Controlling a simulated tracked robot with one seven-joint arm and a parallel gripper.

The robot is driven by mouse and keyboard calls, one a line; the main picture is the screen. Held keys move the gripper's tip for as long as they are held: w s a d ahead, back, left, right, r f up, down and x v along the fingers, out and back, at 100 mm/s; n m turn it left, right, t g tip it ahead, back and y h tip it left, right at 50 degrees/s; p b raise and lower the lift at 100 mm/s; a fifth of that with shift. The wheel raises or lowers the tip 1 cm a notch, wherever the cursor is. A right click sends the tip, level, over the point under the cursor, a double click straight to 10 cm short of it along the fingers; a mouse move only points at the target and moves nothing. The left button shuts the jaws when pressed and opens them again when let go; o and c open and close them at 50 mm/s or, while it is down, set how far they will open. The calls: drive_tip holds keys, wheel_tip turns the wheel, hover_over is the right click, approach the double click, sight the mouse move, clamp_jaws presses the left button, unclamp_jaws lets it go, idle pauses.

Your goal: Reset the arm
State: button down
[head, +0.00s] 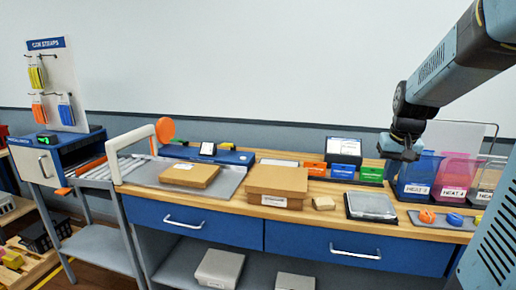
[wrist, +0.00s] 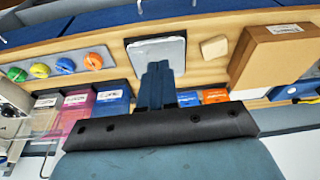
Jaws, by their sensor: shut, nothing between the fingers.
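My arm reaches in from the upper right in the head view. My gripper (head: 404,156) hangs fingers-down over the back right of the workbench (head: 330,200), just in front of the blue bin (head: 413,187). In the wrist view my gripper's blue fingers (wrist: 157,68) are pressed together with nothing between them. I cannot tell the exact height of the fingertips above the bench.
A pink bin (head: 453,176) stands right of the blue one, near a clear panel. A tray (head: 444,221) holds coloured round pieces. Cardboard boxes (head: 278,183) lie mid-bench. Small blue, green and orange holders (head: 343,171) stand behind. A strap board (head: 56,85) is far left.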

drive_tip(key=s+a+r+n+t, duration=0.1)
drive_tip(key=s+a+r, duration=0.1)
drive_tip(key=s+a, duration=0.5)
drive_tip(key=s+a+r+n+t, duration=0.1)
drive_tip(key=s+a+r, duration=0.1)
drive_tip(key=s+a, duration=0.5)
drive_tip(key=shift+s+n+t, duration=0.3)
drive_tip(key=shift+s, duration=1.75)
